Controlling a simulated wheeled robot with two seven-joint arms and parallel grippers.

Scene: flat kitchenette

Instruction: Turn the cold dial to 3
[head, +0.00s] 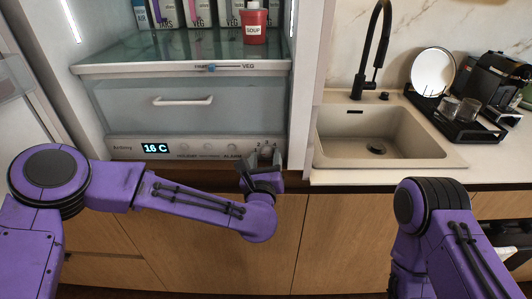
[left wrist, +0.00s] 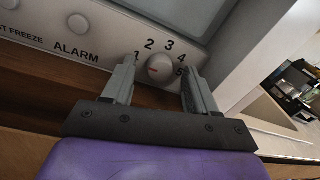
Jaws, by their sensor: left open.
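The cold dial (left wrist: 160,67) is a small round pale knob with a red mark, ringed by the numbers 1 to 5. The red mark sits on its left side, roughly toward the 1; the exact setting is hard to tell. My left gripper (head: 262,166) is at the right end of the fridge's control panel (head: 130,142). In the left wrist view its open fingers (left wrist: 160,74) stand on either side of the dial, one near the 1 and one near the 5. Contact cannot be told. In the head view the gripper partly hides the dial. My right gripper is out of view.
The display (head: 156,148) reads 16 C. Above the panel is a drawer with a white handle (head: 183,101), then a glass shelf with a red soup container (head: 254,25). A sink (head: 375,137) and black tap (head: 372,60) are to the right.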

